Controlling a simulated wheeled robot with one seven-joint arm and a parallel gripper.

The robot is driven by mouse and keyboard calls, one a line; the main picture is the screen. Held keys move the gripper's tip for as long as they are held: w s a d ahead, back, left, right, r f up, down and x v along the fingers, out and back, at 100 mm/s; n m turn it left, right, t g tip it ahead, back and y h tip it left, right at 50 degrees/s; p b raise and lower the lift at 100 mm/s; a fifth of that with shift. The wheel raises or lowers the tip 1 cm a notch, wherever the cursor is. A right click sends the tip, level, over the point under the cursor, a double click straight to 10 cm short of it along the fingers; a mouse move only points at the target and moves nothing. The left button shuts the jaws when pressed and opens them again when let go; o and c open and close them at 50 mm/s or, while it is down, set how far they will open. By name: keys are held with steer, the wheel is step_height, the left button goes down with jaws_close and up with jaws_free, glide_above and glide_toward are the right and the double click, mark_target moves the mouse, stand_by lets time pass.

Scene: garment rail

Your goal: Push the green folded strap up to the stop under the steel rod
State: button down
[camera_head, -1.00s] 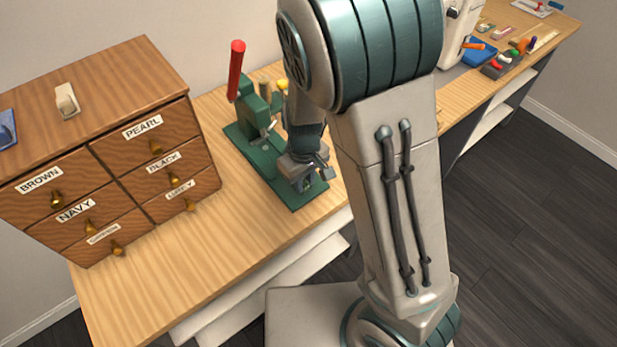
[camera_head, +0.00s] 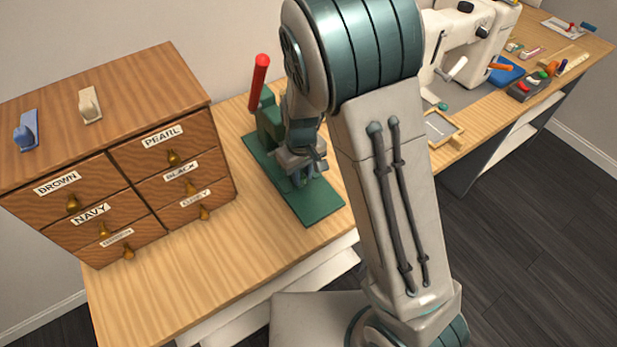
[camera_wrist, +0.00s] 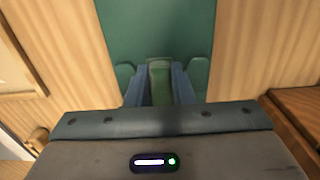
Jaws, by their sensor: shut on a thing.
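A green strap (camera_wrist: 160,72) shows in the wrist view between the two blue fingers of my gripper (camera_wrist: 160,88). The fingers are shut on it, low over the green base plate (camera_wrist: 155,28) of a press. In the head view my gripper (camera_head: 304,178) is above the same plate (camera_head: 318,205), in front of the press body (camera_head: 270,122). A red lever (camera_head: 259,80) rises from the press. The steel rod and the stop cannot be made out; my arm covers that part in the head view.
A wooden drawer cabinet (camera_head: 120,165) with labelled drawers stands left of the press. A sewing machine (camera_head: 475,45) and small tools are on the bench to the right, beyond my arm. The wooden bench top (camera_head: 215,262) between cabinet and plate is clear.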

steer(key=shift+w+a, duration=0.4)
steer(key=shift+w, duration=0.35)
steer(key=c, duration=1.2)
jaws_free()
steer(key=shift+s+a, duration=0.1)
steer(key=shift+a, duration=0.05)
steer(key=shift+r, duration=0.1)
step_height(320, 180, up, 14)
steer(key=shift+f+p, duration=0.2)
steer(key=shift+p, duration=0.1)
steer(key=s+d+r+m+t, duration=0.1)
steer(key=s+d+r+m, duration=0.1)
steer(key=s+d, duration=0.3)
steer(key=s+d+r+m+t, duration=0.1)
steer(key=s+d+r+m, duration=0.1)
steer(key=s+d, duration=0.4)
steer(key=s+d+r+m+p, duration=0.1)
steer(key=s+d+r+m, duration=0.1)
steer(key=s+d, duration=0.3)
steer(key=shift+s+d+r+m+t, duration=0.25)
steer(key=shift+d+r+m+t, duration=0.15)
steer(key=shift+d, duration=0.1)
